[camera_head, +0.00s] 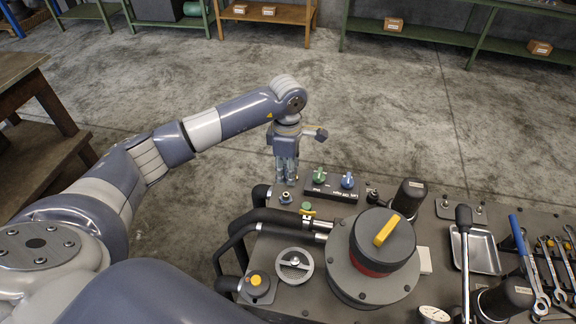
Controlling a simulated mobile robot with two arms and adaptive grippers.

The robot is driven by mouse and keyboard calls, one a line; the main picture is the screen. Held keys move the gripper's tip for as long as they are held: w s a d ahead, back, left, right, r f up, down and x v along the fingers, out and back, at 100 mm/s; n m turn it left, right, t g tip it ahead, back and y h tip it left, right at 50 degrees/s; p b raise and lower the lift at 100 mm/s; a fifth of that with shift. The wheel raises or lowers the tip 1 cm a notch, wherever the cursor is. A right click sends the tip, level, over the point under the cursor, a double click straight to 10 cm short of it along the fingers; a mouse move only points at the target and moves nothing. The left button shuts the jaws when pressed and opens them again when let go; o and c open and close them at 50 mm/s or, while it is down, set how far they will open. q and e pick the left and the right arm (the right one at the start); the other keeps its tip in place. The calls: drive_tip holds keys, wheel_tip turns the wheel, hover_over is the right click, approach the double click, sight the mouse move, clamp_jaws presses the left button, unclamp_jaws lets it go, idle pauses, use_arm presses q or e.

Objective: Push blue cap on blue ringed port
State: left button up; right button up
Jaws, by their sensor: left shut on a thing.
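My left gripper (286,181) points down at the back left edge of the bench. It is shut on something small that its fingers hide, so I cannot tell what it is. A small metal fitting (286,198) stands just below the fingertips; I cannot make out a blue ring on it. A blue cap-like piece (347,180) sits on a black labelled block (330,192) to the right of the gripper, apart from it. A green cap-like piece (319,174) sits beside it. A fitting with a green top (307,207) stands nearer. My right gripper is not in view.
A large round housing (372,292) with a yellow handle (386,230) fills the bench middle. A black hose (258,216) runs along the left edge. A black cylinder (409,197), a metal tray (485,262) and wrenches (529,262) are to the right.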

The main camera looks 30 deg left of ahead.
sight(286, 194)
use_arm(q)
drive_tip(key=shift+a+f, duration=0.15)
drive_tip(key=shift+a, duration=0.15)
drive_tip(key=shift+f+b, duration=1.6)
drive_tip(key=shift+f, duration=1.55)
drive_tip(key=shift+f+b, duration=0.4)
drive_tip(key=shift+b, duration=0.15)
drive_tip(key=shift+f, duration=0.1)
drive_tip(key=shift+f+b, duration=0.25)
drive_tip(key=shift+b, duration=0.2)
drive_tip(key=shift+f, duration=0.15)
drive_tip(key=shift+f+b, duration=0.25)
drive_tip(key=shift+b, duration=0.25)
drive_tip(key=shift+f, duration=0.1)
